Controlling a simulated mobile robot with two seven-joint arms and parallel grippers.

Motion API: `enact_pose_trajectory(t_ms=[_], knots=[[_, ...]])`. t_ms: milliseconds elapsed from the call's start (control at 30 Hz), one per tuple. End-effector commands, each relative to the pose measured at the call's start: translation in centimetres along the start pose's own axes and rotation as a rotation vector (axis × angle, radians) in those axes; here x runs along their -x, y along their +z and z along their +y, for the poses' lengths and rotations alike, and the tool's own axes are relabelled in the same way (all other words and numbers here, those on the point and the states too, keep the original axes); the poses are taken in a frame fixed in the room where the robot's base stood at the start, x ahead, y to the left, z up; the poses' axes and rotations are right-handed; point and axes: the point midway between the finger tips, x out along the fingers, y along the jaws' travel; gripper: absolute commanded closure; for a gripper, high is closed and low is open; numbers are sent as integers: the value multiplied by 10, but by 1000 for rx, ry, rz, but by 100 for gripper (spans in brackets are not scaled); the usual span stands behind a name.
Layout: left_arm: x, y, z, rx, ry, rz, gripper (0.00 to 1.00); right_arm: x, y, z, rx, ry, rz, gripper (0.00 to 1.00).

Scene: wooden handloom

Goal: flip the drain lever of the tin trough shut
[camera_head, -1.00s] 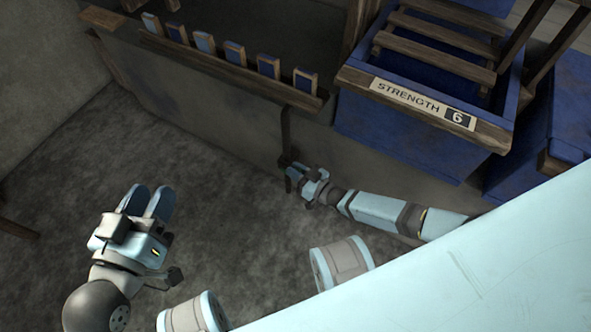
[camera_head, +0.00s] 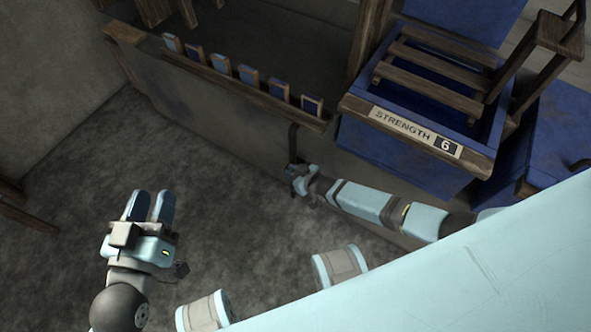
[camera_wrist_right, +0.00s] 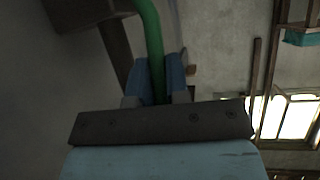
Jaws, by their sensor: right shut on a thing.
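My right gripper (camera_head: 294,171) is against the grey wall of what looks like the trough (camera_head: 215,115), at the lower end of a dark upright bar (camera_head: 292,140). In the right wrist view its blue fingers (camera_wrist_right: 156,78) are shut on a green curved rod, which looks like the drain lever (camera_wrist_right: 151,35). The rod runs up from between the fingers. Its lower end is hidden by the gripper, and its pivot cannot be made out. My left gripper (camera_head: 151,206) is empty above the floor at the left, its fingers apart with a narrow gap.
A blue bin with a "STRENGTH 6" label (camera_head: 415,132) stands right of the bar. A row of blue plates (camera_head: 247,75) lines the wooden rail above the grey wall. A dark wooden piece (camera_head: 28,213) is at the left edge. The floor (camera_head: 90,170) between is clear.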

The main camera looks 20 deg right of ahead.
Motion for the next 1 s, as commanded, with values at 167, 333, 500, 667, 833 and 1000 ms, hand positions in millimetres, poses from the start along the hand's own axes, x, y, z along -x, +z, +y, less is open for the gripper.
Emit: enact_pose_trajectory(t_ms=[167, 333, 500, 667, 833, 1000], knots=[[6, 18, -10, -14, -41, -114, 60, -5, -8, -2, 13, 12, -89, 100], [10, 31, -16, -22, -60, -173, 60, -10, -9, -3, 20, 18, -140, 100], [12, 36, -18, -26, -67, -197, 60, -11, -8, -3, 24, 21, -162, 100], [12, 37, -19, -27, -68, -200, 60, -12, -8, -3, 25, 21, -165, 100], [12, 37, -19, -27, -68, -200, 60, -12, -8, -3, 25, 21, -164, 100], [12, 37, -19, -27, -68, -199, 60, -12, -8, -3, 25, 21, -164, 59]])
